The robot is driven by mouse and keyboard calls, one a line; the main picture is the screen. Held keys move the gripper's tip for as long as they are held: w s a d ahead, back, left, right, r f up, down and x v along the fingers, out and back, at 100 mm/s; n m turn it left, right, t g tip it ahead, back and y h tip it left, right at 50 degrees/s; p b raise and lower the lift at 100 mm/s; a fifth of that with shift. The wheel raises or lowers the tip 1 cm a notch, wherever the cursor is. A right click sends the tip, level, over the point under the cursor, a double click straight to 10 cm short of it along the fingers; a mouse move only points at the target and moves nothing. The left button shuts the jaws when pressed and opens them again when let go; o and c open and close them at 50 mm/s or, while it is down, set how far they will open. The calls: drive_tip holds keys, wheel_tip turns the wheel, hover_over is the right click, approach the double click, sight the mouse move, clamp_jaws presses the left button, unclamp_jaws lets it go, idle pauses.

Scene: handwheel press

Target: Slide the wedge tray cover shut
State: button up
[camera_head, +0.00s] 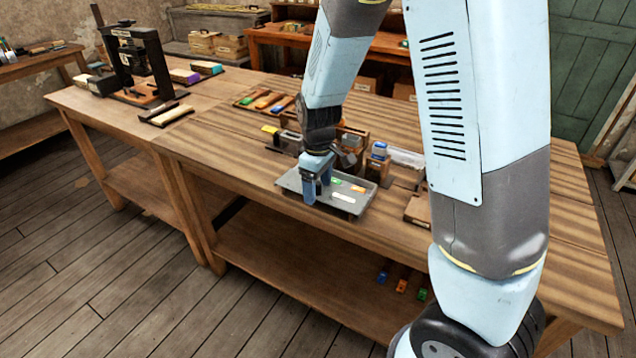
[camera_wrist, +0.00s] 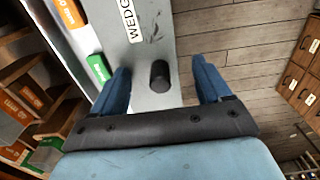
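The wedge tray (camera_head: 366,203) is a shallow grey tray on the front edge of the workbench in the head view. Its grey cover (camera_wrist: 150,32) bears a partly cut-off white label in the wrist view and a black knob (camera_wrist: 160,77). Green (camera_wrist: 98,67) and orange (camera_wrist: 71,14) labelled pieces lie uncovered beside the cover. My gripper (camera_head: 317,192) points down at the tray's left part. In the wrist view my gripper (camera_wrist: 162,70) is open, its blue fingers on either side of the knob with a visible gap on each side. In the head view my fingers hide the knob.
Wooden blocks and small holders (camera_head: 378,160) stand close behind the tray. A flat rack with coloured pieces (camera_head: 265,100) lies farther back left. A black handwheel press (camera_head: 137,62) stands on the left bench (camera_head: 110,115). The bench top left of the tray is mostly clear.

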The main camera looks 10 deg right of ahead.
drive_tip(key=shift+s+f, duration=0.25)
drive_tip(key=shift+f, duration=0.05)
drive_tip(key=c, duration=0.6)
drive_tip(key=shift+w+d, duration=0.7)
drive_tip(key=shift+w, duration=0.25)
drive_tip(key=shift+w+d, duration=0.75)
drive_tip(key=shift+w, duration=0.2)
drive_tip(key=shift+w+d, duration=0.7)
drive_tip(key=shift+w, duration=0.25)
drive_tip(key=o, duration=0.7)
drive_tip(key=shift+w+r, duration=0.1)
drive_tip(key=shift+r, duration=0.2)
wheel_tip(320, 180, up, 8)
drive_tip(key=shift+w+f, duration=0.15)
drive_tip(key=shift+w, duration=0.05)
